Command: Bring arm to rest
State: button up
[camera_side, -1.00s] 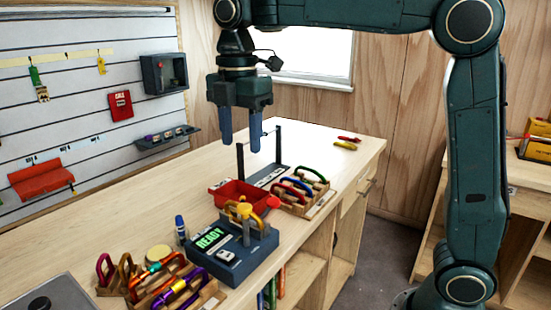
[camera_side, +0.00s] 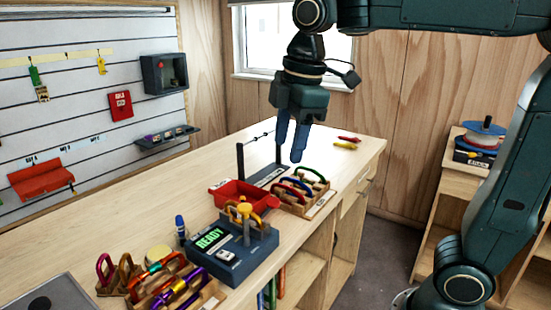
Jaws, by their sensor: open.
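My gripper (camera_side: 290,148) hangs with its two blue fingers pointing down and a visible gap between them. It is open and empty, in the air above the far part of the workbench (camera_side: 150,225). In the picture it shows just above a wooden rack with several coloured carabiners (camera_side: 302,188). No contact with the rack can be seen.
A dark stand with two posts (camera_side: 262,172) is left of my gripper. A red tray (camera_side: 243,194) and a blue device reading READY (camera_side: 230,245) stand nearer. More carabiners in a wooden rack (camera_side: 165,285) are at front. Red and yellow items (camera_side: 347,142) lie on the clear far end.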

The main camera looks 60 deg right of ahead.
jog(key=s+d+f+m+t, duration=0.1)
jog(key=s+f+m, duration=0.3)
jog(key=s+m, duration=0.1)
jog(key=s+d+f+m+t, duration=0.2)
jog(key=s+f+m, duration=0.2)
jog(key=s+m, duration=0.2)
jog(key=shift+s+d+f+m+t, duration=0.15)
jog(key=shift+s+d+m+t, duration=0.15)
jog(key=shift+s, duration=0.95)
